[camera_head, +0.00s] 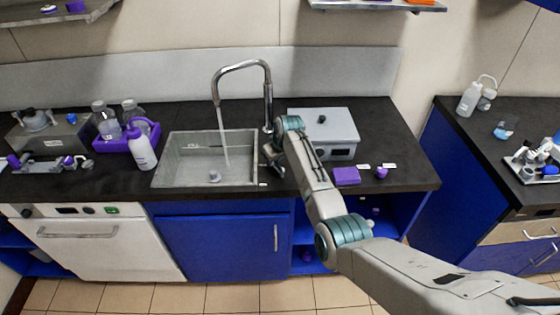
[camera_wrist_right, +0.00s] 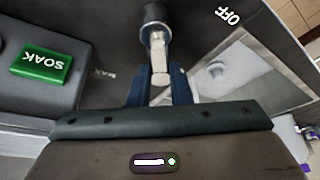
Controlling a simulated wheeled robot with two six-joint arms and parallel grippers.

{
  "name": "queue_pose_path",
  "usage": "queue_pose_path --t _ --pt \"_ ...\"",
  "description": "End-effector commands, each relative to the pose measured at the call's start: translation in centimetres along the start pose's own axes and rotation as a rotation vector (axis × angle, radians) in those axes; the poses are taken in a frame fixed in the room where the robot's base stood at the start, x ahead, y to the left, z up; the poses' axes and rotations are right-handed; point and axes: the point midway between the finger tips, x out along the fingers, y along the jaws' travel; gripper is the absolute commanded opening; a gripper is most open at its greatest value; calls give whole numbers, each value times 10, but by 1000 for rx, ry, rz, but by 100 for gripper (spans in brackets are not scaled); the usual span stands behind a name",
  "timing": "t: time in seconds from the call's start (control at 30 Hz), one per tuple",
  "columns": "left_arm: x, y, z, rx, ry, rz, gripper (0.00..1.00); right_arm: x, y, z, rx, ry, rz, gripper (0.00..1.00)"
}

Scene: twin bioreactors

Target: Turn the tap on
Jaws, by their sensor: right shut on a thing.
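The chrome tap (camera_head: 241,68) arches over the sink (camera_head: 168,166) at the back of the dark counter. A thin pale stream of water (camera_head: 223,135) runs from its spout into the basin. My right gripper (camera_head: 270,154) is at the tap's base, right of the sink. In the wrist view my right gripper (camera_wrist_right: 160,88) has its dark fingers on either side of the metal tap handle (camera_wrist_right: 159,52), shut on it. An "OFF" label (camera_wrist_right: 229,16) is printed on the counter to the right of the handle. My left gripper is in neither view.
A grey box (camera_head: 337,128) stands right behind my right forearm; in the wrist view a green "SOAK" button (camera_wrist_right: 41,63) shows. A white bottle (camera_head: 142,150) and purple crate (camera_head: 112,145) stand left of the sink. A purple block (camera_head: 346,176) lies near the front edge.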

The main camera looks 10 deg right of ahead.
Motion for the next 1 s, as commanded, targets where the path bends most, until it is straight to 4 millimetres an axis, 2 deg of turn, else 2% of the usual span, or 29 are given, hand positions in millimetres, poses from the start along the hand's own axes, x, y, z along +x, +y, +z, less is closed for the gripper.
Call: queue_pose_path --t 0.13,0.47,0.5,0.6,1.0 --pt "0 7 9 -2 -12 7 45 1 -2 -2 8 1 5 0" --pt "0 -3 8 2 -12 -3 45 1 -2 -2 8 1 5 0" --pt "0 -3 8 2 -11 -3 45 1 -2 -2 8 1 5 22" --pt "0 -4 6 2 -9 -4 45 1 -2 -2 8 1 5 40" --pt "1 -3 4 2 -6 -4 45 -4 -2 -2 8 3 5 40"
